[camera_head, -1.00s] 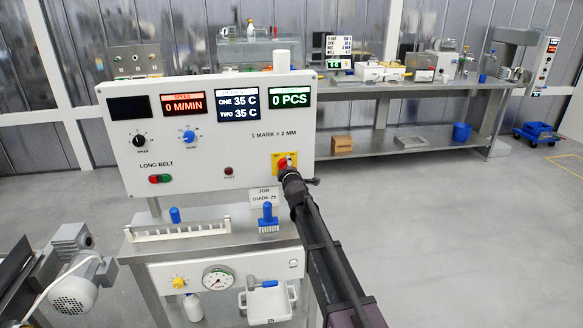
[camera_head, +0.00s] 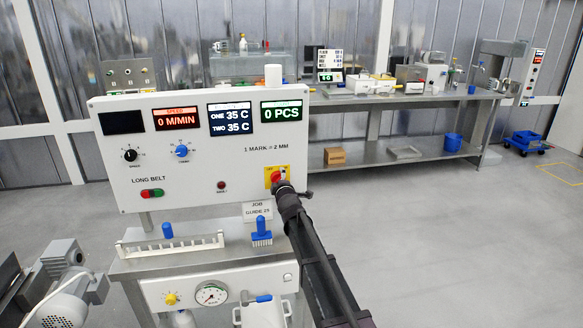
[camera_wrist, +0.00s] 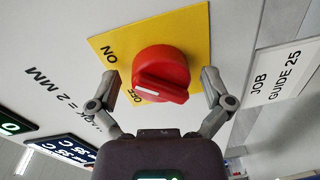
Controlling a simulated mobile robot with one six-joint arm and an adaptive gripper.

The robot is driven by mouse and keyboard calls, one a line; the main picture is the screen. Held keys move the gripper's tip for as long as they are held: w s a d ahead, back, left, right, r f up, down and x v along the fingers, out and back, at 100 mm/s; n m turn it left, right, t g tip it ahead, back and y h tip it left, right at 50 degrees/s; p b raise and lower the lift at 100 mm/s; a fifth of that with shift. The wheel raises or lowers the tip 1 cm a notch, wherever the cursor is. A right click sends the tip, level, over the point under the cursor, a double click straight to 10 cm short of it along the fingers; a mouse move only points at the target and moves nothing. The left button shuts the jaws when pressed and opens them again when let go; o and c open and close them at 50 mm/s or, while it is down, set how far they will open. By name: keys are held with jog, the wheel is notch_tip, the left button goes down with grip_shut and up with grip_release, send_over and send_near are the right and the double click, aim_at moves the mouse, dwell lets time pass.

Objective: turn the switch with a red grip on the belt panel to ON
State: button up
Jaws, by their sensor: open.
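The switch has a red grip (camera_wrist: 162,76) on a yellow plate (camera_wrist: 205,35) marked ON and OFF. A white line on the grip lies by the OFF word, and ON is on the plate's upper left in the wrist view. In the head view the red grip (camera_head: 276,177) is at the lower right of the white belt panel (camera_head: 205,185), partly hidden by my gripper (camera_head: 282,188). In the wrist view my gripper (camera_wrist: 161,83) is open, one finger on each side of the red grip.
A JOB GUIDE 25 label (camera_head: 257,211) sits just below the switch. A steel shelf (camera_head: 200,254) under the panel holds a blue-handled brush (camera_head: 262,232) and a white rack (camera_head: 170,247). A motor (camera_head: 70,290) stands at lower left.

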jog(key=s+d+f+m+g+h+p, duration=0.35)
jog(key=s+d+m, duration=0.25)
jog(key=s+d, duration=0.4)
jog(key=s+d+f+m+g+h+p, duration=0.25)
jog(key=s+d+m+g, duration=0.35)
jog(key=d, duration=0.5)
jog(key=s+d+m+g+p, duration=0.2)
jog(key=s+d+m+g, duration=0.1)
jog(key=s, duration=0.9)
jog(key=s+d+f+m+g+y+p, duration=0.1)
jog(key=s+d+m+g+p, duration=0.1)
jog(key=s, duration=1.1)
jog(key=d+m+g, duration=0.1)
jog(key=d+g, duration=0.1)
jog(key=shift+s+d+m, duration=0.25)
jog(key=shift+d+m, duration=0.05)
jog(key=shift+d, duration=0.05)
